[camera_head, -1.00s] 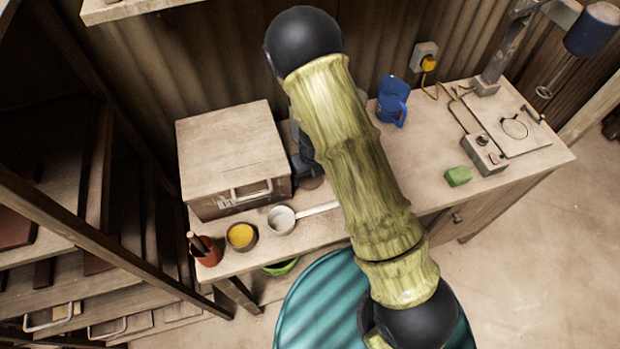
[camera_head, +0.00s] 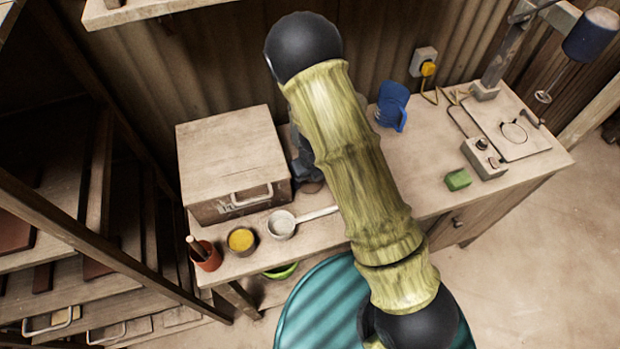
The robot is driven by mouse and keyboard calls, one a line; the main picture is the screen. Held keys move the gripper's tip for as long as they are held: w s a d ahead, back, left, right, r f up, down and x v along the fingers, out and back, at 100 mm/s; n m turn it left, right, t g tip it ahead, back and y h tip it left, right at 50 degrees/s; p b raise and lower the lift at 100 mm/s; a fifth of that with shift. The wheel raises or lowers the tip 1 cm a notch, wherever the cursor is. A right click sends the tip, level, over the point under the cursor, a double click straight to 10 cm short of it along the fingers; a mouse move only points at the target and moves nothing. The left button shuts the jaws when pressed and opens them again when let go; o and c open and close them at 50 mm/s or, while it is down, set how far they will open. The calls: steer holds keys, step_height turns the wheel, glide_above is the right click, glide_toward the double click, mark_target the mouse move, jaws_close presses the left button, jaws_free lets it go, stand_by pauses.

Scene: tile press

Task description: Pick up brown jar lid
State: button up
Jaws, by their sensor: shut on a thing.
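My gripper (camera_head: 305,168) shows only in part, as a dark shape behind my yellow-green arm, beside the right side of the wooden box. It is shut. A small brown piece, the brown jar lid (camera_head: 312,187), shows at its lower end, just above or at the bench top; I cannot tell whether it touches the bench. Most of the lid and the fingertips are hidden by the arm.
The wooden box (camera_head: 232,160) stands close left of the gripper. A white ladle (camera_head: 283,224), a yellow-filled bowl (camera_head: 241,240) and a red cup (camera_head: 205,256) line the front edge.

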step_height(320, 180, up, 18)
steer(key=p, duration=0.5)
stand_by(0.4)
steer(key=d+f+n+g, duration=0.1)
steer(key=d+f+n, duration=0.3)
steer(key=n, duration=0.5)
steer(key=w+d+f+n, duration=0.1)
steer(key=d+f+n, duration=0.3)
steer(key=n, duration=0.6)
steer(key=w+d+f+n+g, duration=0.1)
steer(key=d+f+n, duration=0.4)
steer(key=n, duration=0.4)
steer(key=shift+f+n+g, duration=0.3)
steer(key=shift+f, duration=0.4)
steer(key=shift+d+f+n+h, duration=0.35)
steer(key=shift+f+n, duration=0.15)
steer(key=shift+n, duration=0.5)
steer(key=shift+s, duration=0.1)
